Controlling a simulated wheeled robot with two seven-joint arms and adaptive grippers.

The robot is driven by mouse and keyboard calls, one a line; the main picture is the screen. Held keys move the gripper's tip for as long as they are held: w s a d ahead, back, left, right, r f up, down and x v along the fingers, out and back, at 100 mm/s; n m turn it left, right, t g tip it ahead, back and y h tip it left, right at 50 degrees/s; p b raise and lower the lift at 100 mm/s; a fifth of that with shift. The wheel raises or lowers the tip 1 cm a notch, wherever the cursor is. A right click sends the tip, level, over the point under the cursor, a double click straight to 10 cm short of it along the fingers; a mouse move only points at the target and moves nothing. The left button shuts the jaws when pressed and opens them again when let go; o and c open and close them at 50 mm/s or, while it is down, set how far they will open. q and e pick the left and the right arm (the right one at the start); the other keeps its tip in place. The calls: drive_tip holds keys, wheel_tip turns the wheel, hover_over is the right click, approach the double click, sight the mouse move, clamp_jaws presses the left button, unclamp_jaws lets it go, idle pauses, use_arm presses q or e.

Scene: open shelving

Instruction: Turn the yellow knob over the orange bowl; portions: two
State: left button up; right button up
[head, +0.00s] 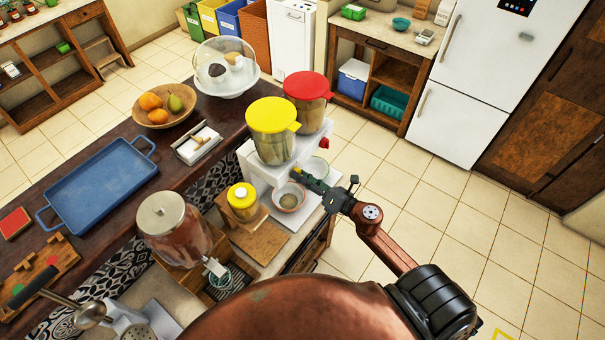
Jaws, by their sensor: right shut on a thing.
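A white double dispenser (258,172) stands on the counter with two clear hoppers, one under a yellow lid (272,115) and one under a red lid (308,86). The orange bowl (290,200) sits below the yellow-lidded hopper, with some greyish contents in it. My right gripper (303,176) reaches in from the right, just above the bowl, at the dispenser's front. My left gripper is not in view.
A pale bowl (316,167) sits behind my right gripper, below the red knob (323,143). A yellow-lidded jar (242,198) and a brown drink dispenser (175,229) stand left of the orange bowl. The tiled floor (430,230) to the right is clear.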

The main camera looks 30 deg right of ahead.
drive_tip(key=shift+m+y+p, duration=0.3)
drive_tip(key=shift+m+p, duration=1.6)
drive_tip(key=shift+m, duration=1.4)
drive_tip(key=shift+d, duration=0.1)
drive_tip(key=o, duration=1.1)
drive_tip(key=shift+s, duration=0.1)
drive_tip(key=v, duration=1.1)
drive_tip(key=shift+s+d+r, duration=0.2)
drive_tip(key=shift+s+d, duration=0.05)
drive_tip(key=shift+s, duration=0.1)
